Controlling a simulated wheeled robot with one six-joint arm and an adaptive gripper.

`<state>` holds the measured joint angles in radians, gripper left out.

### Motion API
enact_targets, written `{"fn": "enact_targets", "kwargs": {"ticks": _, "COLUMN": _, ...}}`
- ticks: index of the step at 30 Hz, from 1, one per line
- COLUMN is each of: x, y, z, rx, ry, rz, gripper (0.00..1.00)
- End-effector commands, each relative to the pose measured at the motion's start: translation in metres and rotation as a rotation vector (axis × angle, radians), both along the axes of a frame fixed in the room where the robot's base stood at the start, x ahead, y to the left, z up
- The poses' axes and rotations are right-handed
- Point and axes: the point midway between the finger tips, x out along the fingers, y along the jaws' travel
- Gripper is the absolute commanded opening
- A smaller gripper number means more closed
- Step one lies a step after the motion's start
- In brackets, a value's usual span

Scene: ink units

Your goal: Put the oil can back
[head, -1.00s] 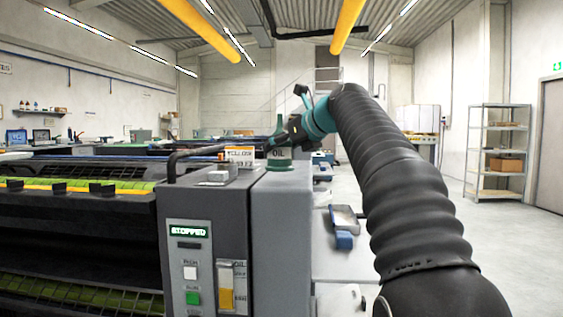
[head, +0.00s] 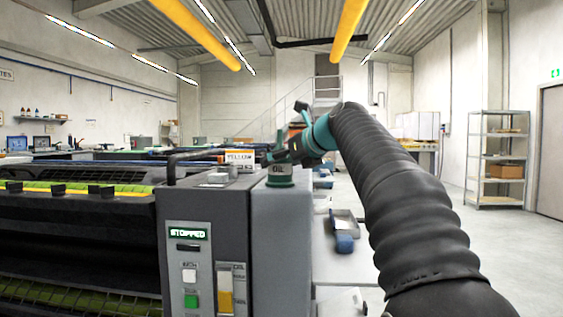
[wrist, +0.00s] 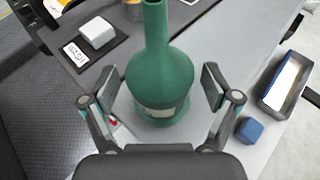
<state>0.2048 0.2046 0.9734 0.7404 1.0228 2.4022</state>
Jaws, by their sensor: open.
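The oil can (wrist: 160,75) is dark green with a round body, a narrow neck and a pale label. In the head view the oil can (head: 280,173) stands upright on the grey machine cabinet's top, its label reading OIL. My gripper (wrist: 157,88) is open, with one finger on each side of the can's body and a visible gap on both sides.
The cabinet (head: 283,235) carries a control panel reading STOPPED. A small white block (wrist: 97,32) on a dark plate lies left of the can. A dark tray (wrist: 287,85) and a blue block (wrist: 249,130) lie to the right.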

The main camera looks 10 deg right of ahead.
Motion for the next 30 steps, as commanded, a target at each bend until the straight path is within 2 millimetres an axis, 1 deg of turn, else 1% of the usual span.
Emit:
{"fn": "enact_targets", "kwargs": {"ticks": 4, "x": 0.0, "y": 0.0, "z": 0.004, "rx": 0.0, "ry": 0.0, "rz": 0.0, "gripper": 0.88}}
{"fn": "enact_targets", "kwargs": {"ticks": 5, "x": -0.002, "y": -0.002, "z": 0.005, "rx": 0.0, "ry": -0.001, "rz": -0.001, "gripper": 0.88}}
{"fn": "enact_targets", "kwargs": {"ticks": 8, "x": -0.013, "y": -0.008, "z": 0.01, "rx": -0.001, "ry": -0.001, "rz": -0.003, "gripper": 0.88}}
{"fn": "enact_targets", "kwargs": {"ticks": 15, "x": -0.053, "y": -0.028, "z": 0.028, "rx": -0.001, "ry": -0.002, "rz": -0.005, "gripper": 0.88}}
{"fn": "enact_targets", "kwargs": {"ticks": 21, "x": -0.081, "y": -0.042, "z": 0.042, "rx": -0.001, "ry": -0.002, "rz": -0.004, "gripper": 0.88}}
{"fn": "enact_targets", "kwargs": {"ticks": 25, "x": -0.092, "y": -0.047, "z": 0.046, "rx": 0.0, "ry": 0.0, "rz": -0.001, "gripper": 0.88}}
{"fn": "enact_targets", "kwargs": {"ticks": 30, "x": -0.099, "y": -0.05, "z": 0.049, "rx": 0.0, "ry": 0.0, "rz": -0.001, "gripper": 0.88}}
